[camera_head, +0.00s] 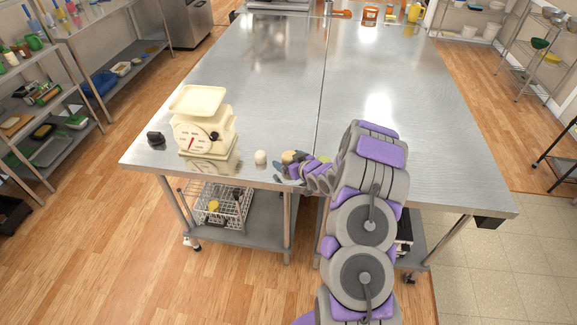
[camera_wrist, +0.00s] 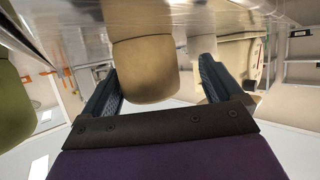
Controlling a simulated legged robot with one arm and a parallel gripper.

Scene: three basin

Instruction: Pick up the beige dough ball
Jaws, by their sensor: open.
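The beige dough ball (camera_head: 288,156) sits on the metal table near its front edge, just beyond my gripper (camera_head: 282,173) in the head view. In the wrist view the dough ball (camera_wrist: 146,72) looks large and lies between the two dark fingers of my gripper (camera_wrist: 157,68). The scene looks upside down in the wrist view, with the tabletop above.
A white ball (camera_head: 260,157) lies left of the dough ball. A cream scale (camera_head: 205,125) and a small dark object (camera_head: 155,138) stand farther left. A green rounded thing (camera_wrist: 14,108) is at the wrist view's left edge. The table's middle (camera_head: 260,80) is clear.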

